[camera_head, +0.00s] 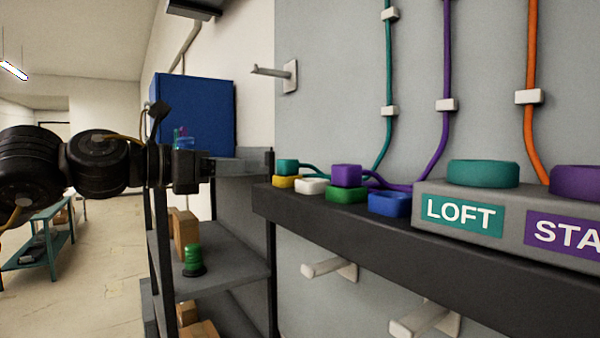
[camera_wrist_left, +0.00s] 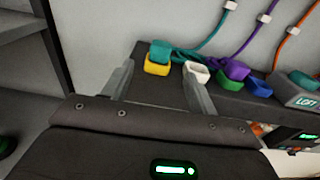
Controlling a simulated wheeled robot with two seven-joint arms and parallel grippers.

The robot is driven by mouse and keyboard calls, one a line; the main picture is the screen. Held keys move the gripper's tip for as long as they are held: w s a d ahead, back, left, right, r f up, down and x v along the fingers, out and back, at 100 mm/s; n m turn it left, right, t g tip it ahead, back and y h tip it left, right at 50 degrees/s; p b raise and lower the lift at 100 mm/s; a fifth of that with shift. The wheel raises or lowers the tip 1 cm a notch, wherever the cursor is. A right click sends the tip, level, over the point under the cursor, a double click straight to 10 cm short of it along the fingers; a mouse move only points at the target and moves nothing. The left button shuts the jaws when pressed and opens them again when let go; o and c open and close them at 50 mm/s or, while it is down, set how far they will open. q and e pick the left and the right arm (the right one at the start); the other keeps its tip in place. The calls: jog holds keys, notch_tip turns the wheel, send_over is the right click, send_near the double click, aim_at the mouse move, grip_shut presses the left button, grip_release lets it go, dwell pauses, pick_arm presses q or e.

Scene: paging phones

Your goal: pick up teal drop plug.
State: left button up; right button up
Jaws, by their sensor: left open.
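The teal drop plug (camera_head: 288,166) is a small teal block sitting on the yellow socket (camera_head: 284,182) at the left end of the dark ledge. A teal cord trails from it. In the left wrist view the teal plug (camera_wrist_left: 161,49) and yellow socket (camera_wrist_left: 157,69) appear just beyond and between my fingers. My left gripper (camera_head: 208,166) is to the left of the plug, apart from it. In the left wrist view my left gripper (camera_wrist_left: 162,88) has its fingers spread with nothing between them. My right gripper is not in view.
White (camera_head: 311,186), green (camera_head: 347,195) and blue (camera_head: 389,204) sockets line the ledge (camera_head: 340,228); a purple plug (camera_head: 346,175) sits on the green one. A grey box (camera_head: 425,200) labelled LOFT stands right. A peg (camera_head: 272,72) juts above; a shelf (camera_head: 225,277) stands left.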

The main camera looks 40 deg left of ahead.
aim_at(279, 164)
pick_arm(q)
jog(key=p+x, duration=0.2)
jog(key=x, duration=0.1)
jog(key=p+x, duration=0.1)
jog(key=x, duration=0.1)
jog(key=shift+w+d+p, duration=0.3)
jog(key=shift+p, duration=0.05)
jog(key=shift+s, duration=0.1)
jog(key=p+x, duration=0.3)
jog(key=p, duration=0.1)
jog(key=shift+w+a, duration=0.1)
jog(key=shift+w, duration=0.35)
jog(key=shift+w+d+p, duration=0.25)
jog(key=shift+w+p, duration=0.25)
jog(key=shift+w, duration=0.1)
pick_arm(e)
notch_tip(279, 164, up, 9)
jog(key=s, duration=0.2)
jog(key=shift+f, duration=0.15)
pick_arm(q)
jog(key=shift+f, duration=0.1)
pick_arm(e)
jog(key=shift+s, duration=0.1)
